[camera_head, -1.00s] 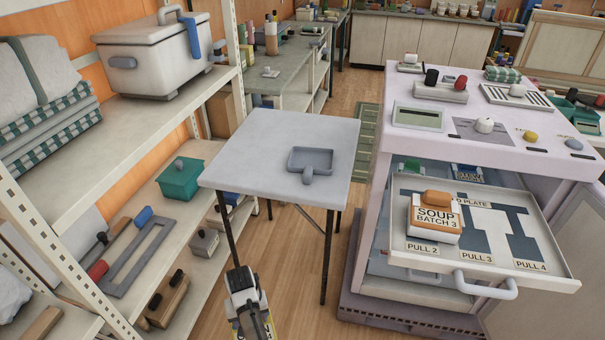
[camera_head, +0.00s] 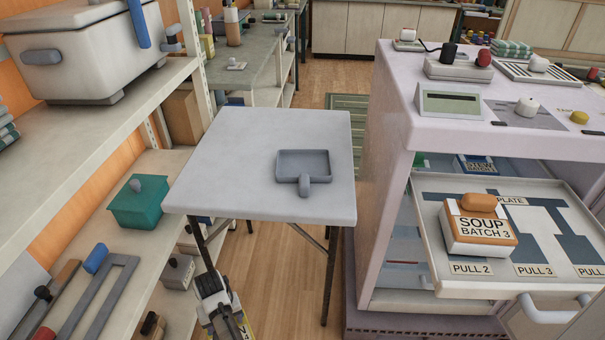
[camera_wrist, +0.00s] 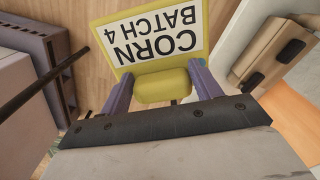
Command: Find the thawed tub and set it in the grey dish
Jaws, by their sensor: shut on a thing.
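My gripper (camera_wrist: 162,88) is shut on the yellow knob of a yellow tub (camera_wrist: 98,42) labelled "CORN BATCH 4" in the wrist view. In the head view my gripper (camera_head: 213,292) is low, left of and below the folding table, with part of the tub (camera_head: 243,326) at the bottom edge. The grey dish (camera_head: 303,164) lies empty on the grey table (camera_head: 235,140), its handle toward me. An orange-lidded tub labelled "SOUP BATCH 3" (camera_head: 478,230) stands on the pulled-out drawer at right. I cannot tell from these views which tub is thawed.
The open drawer (camera_head: 590,285) juts out from the pale cabinet (camera_head: 395,130) at right. Shelves at left hold a teal box (camera_head: 140,203) and a white cooler (camera_head: 75,60). The table top around the dish is clear.

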